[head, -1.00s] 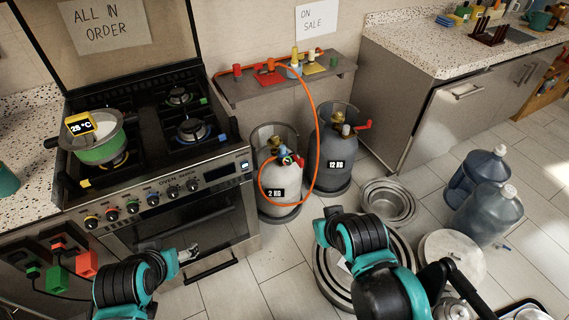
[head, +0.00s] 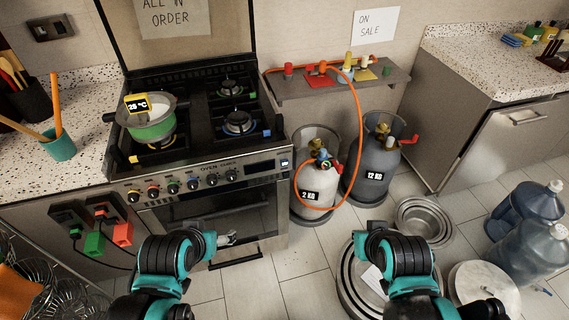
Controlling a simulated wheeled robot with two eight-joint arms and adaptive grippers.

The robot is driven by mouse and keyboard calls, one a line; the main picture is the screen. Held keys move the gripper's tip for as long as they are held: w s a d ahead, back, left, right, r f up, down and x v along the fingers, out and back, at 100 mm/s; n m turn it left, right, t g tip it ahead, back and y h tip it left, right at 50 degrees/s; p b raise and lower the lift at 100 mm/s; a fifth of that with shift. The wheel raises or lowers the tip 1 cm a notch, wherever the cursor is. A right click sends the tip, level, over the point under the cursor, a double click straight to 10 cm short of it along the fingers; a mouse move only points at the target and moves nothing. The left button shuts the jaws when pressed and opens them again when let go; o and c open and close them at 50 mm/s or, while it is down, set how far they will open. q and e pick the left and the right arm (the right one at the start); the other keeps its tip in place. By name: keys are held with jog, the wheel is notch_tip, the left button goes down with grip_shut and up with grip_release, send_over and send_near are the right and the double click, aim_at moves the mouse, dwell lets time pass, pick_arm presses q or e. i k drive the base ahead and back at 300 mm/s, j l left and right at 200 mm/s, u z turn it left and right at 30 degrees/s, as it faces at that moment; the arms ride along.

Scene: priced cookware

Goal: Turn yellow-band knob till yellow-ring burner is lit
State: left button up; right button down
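The stove (head: 200,205) stands at the left in the head view, with a row of dark knobs along its front. The leftmost knob (head: 134,196) appears to carry the yellow band; its pointer is too small to read. The yellow-ring burner (head: 160,143) is at the front left, mostly hidden under a green pot (head: 152,128), so I cannot tell whether it is lit. My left gripper (head: 226,239) is in front of the oven door, right of and below the knobs, touching none of them. Its opening is unclear. My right arm is at the lower right; its gripper is not clearly visible.
A yellow 26 °C display (head: 137,103) is at the pot. Two gas cylinders, 2 KG (head: 312,200) and 12 KG (head: 373,178), stand right of the stove. An orange hose (head: 359,130) runs from the shelf (head: 338,86). Plugs hang below the knobs at left.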

aim_at(133, 197)
jog(key=u, duration=1.45)
jog(key=k+j+z, duration=0.3)
jog(key=k+j, duration=0.2)
jog(key=j, duration=0.1)
